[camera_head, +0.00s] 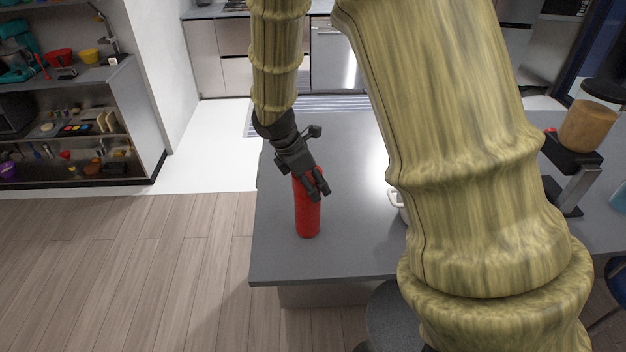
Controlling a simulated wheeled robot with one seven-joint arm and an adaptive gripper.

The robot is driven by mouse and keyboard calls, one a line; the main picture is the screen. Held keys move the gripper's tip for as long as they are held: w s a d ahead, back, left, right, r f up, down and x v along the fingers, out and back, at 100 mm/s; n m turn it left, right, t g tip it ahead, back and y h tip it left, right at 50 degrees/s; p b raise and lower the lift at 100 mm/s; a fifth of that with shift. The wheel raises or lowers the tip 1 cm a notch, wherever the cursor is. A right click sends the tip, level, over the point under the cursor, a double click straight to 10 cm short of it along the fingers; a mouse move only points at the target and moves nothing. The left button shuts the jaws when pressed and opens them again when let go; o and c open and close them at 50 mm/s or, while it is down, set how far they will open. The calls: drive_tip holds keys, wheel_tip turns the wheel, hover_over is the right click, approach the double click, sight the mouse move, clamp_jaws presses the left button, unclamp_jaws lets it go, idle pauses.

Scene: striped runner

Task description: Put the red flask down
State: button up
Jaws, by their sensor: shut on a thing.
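The red flask (307,215) is upright over the left part of the grey counter (285,258). My gripper (318,188) comes down from above and is shut on the flask's upper part. The black fingers cover the flask's top. I cannot tell from this view whether the flask's base touches the counter or hangs just above it.
A pale pot (396,198) stands right of the flask, mostly hidden behind my arm. A coffee machine (575,150) stands farther right. The counter around the flask is clear, with its left and front edges close by. Shelves (85,125) stand at far left.

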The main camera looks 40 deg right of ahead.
drive_tip(key=shift+s+f, duration=0.1)
drive_tip(key=shift+s, duration=0.05)
drive_tip(key=o, duration=1.6)
drive_tip(key=shift+f, duration=0.1)
drive_tip(key=shift+b+v, duration=1.6)
drive_tip(key=shift+v, duration=4.45)
